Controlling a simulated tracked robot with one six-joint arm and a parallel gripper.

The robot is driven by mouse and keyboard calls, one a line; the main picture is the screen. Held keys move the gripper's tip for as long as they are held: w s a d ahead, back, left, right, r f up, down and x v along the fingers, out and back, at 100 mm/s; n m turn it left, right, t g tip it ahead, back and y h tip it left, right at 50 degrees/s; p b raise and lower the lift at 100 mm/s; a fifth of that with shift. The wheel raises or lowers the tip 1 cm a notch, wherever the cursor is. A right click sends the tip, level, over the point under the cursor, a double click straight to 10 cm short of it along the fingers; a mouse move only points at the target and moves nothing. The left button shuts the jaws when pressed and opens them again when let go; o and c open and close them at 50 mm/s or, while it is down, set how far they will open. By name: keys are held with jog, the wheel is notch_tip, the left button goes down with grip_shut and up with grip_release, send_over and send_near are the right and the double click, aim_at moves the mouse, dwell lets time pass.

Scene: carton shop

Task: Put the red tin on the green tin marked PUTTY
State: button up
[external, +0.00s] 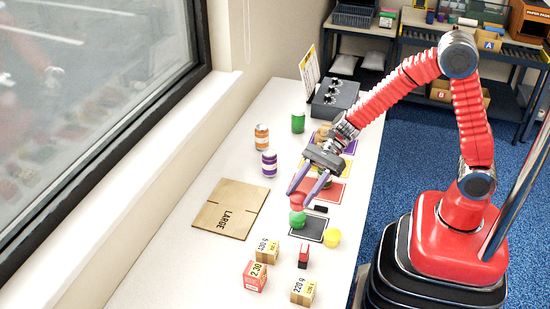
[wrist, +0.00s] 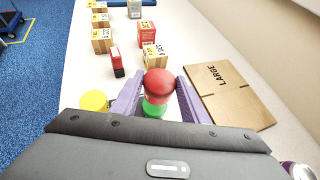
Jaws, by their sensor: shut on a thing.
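My gripper (external: 302,195) has its purple fingers shut on a red rounded piece (external: 297,201), which I take for the red tin. In the wrist view the red piece (wrist: 158,80) sits between the fingertips. A green piece (external: 297,219) is directly below it, at the black mat; it also shows in the wrist view (wrist: 153,108), partly hidden by the red one. I cannot tell if the two touch. A green can (external: 298,122) stands upright farther back on the table. I can read no PUTTY marking on either green thing.
A yellow piece (external: 332,238) is at the right edge of the black mat (external: 311,231). Several small labelled cartons (external: 255,275) and a red-and-black block (external: 303,256) are in front. A flat LARGE carton (external: 228,209) lies left. Purple (external: 269,163) and orange (external: 262,137) striped cans stand behind.

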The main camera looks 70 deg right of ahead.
aim_at(302, 201)
jog(key=shift+f, duration=1.85)
jog(key=o, duration=1.2)
jog(key=v, duration=1.2)
jog(key=shift+s+r, duration=0.1)
